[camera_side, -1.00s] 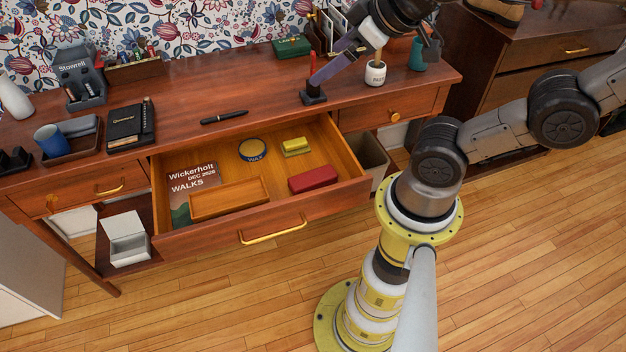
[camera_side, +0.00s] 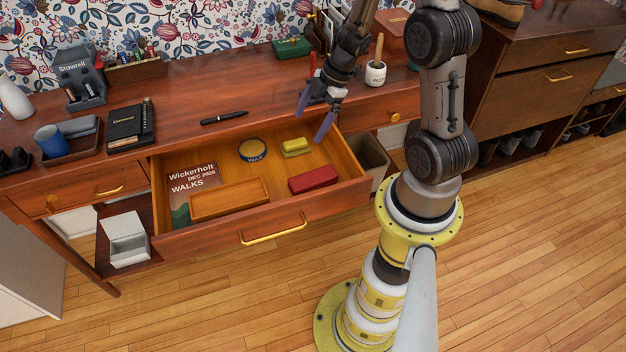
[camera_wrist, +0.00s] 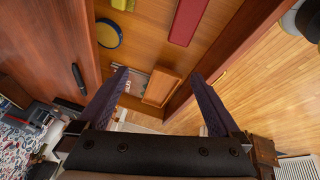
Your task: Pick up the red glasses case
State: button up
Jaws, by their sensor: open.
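The red glasses case (camera_side: 313,179) lies flat in the open drawer, near its front right corner. It also shows at the top of the wrist view (camera_wrist: 187,20), partly cut off by the frame edge. My gripper (camera_side: 314,125) is open and empty, fingers pointing down, above the back right part of the drawer. It is behind and above the case and apart from it. In the wrist view my two fingers (camera_wrist: 165,100) are spread wide, with nothing held between them.
The drawer (camera_side: 275,228) also holds a yellow block-like item (camera_side: 296,147), a round wax tin (camera_side: 253,149), a wooden tray (camera_side: 229,199) and a Wickerholt booklet (camera_side: 193,178). A pen (camera_side: 224,117) lies on the desk top. A white pot (camera_side: 375,73) stands behind my gripper.

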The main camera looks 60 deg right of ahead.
jog(key=m+g+y, duration=0.1)
jog(key=m, duration=0.1)
send_near(314, 176)
jog(key=x, duration=0.3)
jog(key=shift+w+a+f, duration=0.15)
jog(key=shift+a+f, duration=0.05)
jog(key=shift+a, duration=0.3)
jog(key=shift+d+x, duration=0.15)
jog(key=shift+x, duration=1.25)
jog(key=shift+d+x, duration=0.15)
jog(key=shift+x, duration=1.25)
jog(key=shift+f, duration=0.15)
jog(key=shift+c, duration=0.2)
jog(key=c, duration=1.4)
